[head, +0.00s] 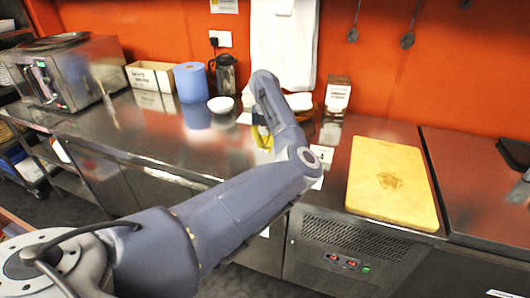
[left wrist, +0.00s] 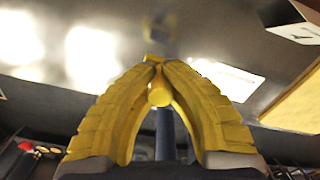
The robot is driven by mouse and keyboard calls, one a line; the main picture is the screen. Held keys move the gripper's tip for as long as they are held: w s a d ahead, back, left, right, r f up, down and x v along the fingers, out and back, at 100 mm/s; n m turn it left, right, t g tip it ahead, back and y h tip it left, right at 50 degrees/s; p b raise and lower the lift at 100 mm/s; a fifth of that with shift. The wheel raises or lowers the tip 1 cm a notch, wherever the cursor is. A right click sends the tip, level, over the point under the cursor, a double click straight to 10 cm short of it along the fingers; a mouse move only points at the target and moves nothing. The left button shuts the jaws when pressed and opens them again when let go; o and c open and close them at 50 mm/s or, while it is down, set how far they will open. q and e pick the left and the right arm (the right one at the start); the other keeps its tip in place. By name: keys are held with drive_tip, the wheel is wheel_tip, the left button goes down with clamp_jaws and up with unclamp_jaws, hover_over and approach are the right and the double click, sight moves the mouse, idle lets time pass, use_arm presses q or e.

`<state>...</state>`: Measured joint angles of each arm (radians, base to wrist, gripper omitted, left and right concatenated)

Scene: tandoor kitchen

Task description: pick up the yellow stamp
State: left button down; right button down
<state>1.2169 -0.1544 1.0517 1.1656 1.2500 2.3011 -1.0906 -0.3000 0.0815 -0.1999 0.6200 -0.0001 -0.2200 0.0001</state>
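The yellow stamp (left wrist: 159,91) shows in the left wrist view as a small rounded yellow piece between my finger pads, close to the tips. My left gripper (left wrist: 156,66) has yellow ribbed fingers that come together around it, and it looks shut on the stamp. In the head view my left gripper (head: 262,137) is a small patch of yellow, mostly hidden behind my arm, over the steel counter. The stamp cannot be told apart from the fingers there. My right gripper is in neither view.
The steel counter (head: 160,145) carries a white bowl (head: 221,104), a blue roll (head: 190,82), a dark jug (head: 223,74), a cardboard box (head: 151,75) and a steel oven (head: 72,75). A wooden board (head: 388,188) lies right of my arm. The counter's left front is clear.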

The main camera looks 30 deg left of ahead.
sight(265, 137)
use_arm(q)
wheel_tip(265, 137, up, 14)
drive_tip(key=shift+f, duration=0.25)
idle(0.6)
drive_tip(key=c, duration=2.1)
unclamp_jaws()
clamp_jaws()
